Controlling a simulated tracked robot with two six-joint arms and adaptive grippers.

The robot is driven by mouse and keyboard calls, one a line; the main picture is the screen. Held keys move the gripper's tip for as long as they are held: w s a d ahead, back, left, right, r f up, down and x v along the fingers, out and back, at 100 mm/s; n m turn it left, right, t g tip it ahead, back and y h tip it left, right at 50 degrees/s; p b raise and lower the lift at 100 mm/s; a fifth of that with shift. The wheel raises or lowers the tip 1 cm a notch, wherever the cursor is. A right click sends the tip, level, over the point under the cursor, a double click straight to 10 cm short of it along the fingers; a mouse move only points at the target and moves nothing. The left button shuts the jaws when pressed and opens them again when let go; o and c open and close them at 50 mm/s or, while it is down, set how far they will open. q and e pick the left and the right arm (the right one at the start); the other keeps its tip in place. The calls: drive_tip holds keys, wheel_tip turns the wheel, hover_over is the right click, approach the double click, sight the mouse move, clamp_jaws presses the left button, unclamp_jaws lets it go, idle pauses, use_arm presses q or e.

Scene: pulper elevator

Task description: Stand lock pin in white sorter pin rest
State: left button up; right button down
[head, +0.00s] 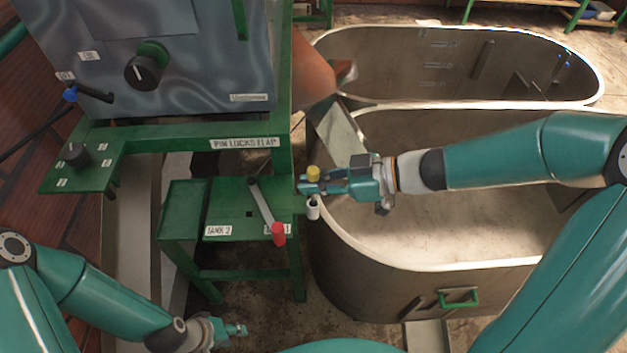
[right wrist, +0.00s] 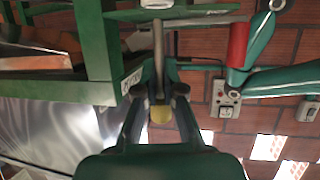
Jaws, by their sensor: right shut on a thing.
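The lock pin has a yellow knob (head: 313,173). My right gripper (head: 308,188) is shut on it beside the right edge of the green stand. In the right wrist view the yellow knob (right wrist: 160,115) sits between the fingers, and a grey shaft (right wrist: 158,60) runs away from it. A small white cylinder (head: 313,210), perhaps the pin rest, shows just below the gripper in the head view. The fingers hide the part between knob and cylinder, so I cannot tell whether the pin is in it. My left gripper (head: 238,330) is low at the bottom, away from the stand; its jaws are unclear.
A lever with a red handle (head: 278,232) lies over the green stand (head: 225,196), left of the right gripper. A metal tank (head: 400,285) stands to the right. A control box with a black knob (head: 143,72) is at upper left.

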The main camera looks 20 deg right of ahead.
sight(315, 199)
drive_tip(key=shift+p, duration=0.9)
idle(1.4)
drive_tip(key=shift+f+b, duration=1.65)
drive_tip(key=shift+f, duration=0.7)
drive_tip(key=c, duration=1.2)
unclamp_jaws()
drive_tip(key=shift+s+d+r, duration=0.15)
drive_tip(key=shift+d+r, duration=0.05)
drive_tip(key=shift+d, duration=0.25)
drive_tip(key=v, duration=1.1)
